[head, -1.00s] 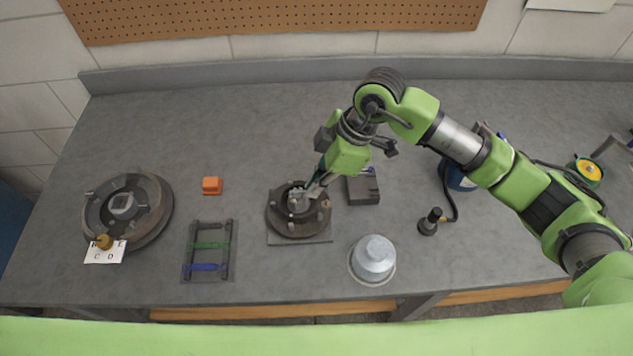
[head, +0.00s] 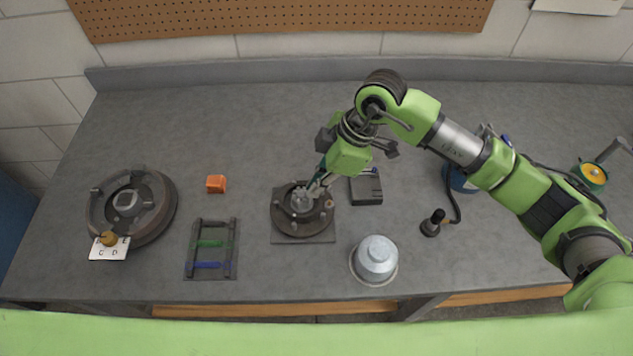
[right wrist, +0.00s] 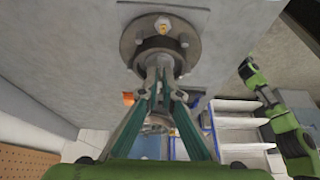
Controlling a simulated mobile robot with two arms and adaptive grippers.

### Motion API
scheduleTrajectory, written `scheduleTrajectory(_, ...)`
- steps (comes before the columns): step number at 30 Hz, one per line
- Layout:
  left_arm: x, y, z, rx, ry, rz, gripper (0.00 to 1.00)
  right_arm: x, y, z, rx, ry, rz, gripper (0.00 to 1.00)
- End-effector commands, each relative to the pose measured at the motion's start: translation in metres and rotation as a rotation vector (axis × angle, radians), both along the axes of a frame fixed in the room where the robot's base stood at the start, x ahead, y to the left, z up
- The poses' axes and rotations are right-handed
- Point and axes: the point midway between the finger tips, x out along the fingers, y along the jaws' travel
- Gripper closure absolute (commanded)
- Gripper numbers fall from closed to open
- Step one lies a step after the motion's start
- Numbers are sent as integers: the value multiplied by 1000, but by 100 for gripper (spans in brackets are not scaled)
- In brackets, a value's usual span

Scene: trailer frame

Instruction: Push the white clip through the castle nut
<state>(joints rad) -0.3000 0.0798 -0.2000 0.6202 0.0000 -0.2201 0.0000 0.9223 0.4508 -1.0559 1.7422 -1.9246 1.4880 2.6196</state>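The hub (head: 302,208), a dark round flange with studs, sits on a grey plate (head: 318,238) on the bench. Its central spindle end, where the castle nut would be, is small and partly hidden by my right gripper (head: 313,190). In the right wrist view, the two fingers of my right gripper (right wrist: 160,72) converge close to the hub's centre, with the round flange (right wrist: 130,45) beyond them. I cannot tell whether they touch it or hold anything. I cannot make out the white clip or the nut's slots. My left gripper is not seen.
A grey metal cap (head: 376,258) stands right of the hub, beside a dark box (head: 366,188). A rack with green and blue bars (head: 210,248), an orange block (head: 216,184) and a large drum (head: 150,210) stand left. The bench behind the hub is clear.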

Motion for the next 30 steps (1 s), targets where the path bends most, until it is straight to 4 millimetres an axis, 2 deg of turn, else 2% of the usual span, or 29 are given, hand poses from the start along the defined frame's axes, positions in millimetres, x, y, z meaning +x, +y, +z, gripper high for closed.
scheduleTrajectory(9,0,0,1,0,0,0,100,0,1,0,0,0,0,100)
scheduleTrajectory(12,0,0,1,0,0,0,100,0,1,0,0,0,0,76)
scheduleTrajectory(19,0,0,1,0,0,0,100,0,0,0,0,0,0,76)
scheduleTrajectory(20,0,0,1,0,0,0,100,0,1,0,0,0,0,73)
scheduleTrajectory(21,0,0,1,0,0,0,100,0,1,0,0,0,0,63)
scheduleTrajectory(22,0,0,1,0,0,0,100,0,1,0,0,0,0,62)
scheduleTrajectory(30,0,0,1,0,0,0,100,0,0,0,0,0,0,62)
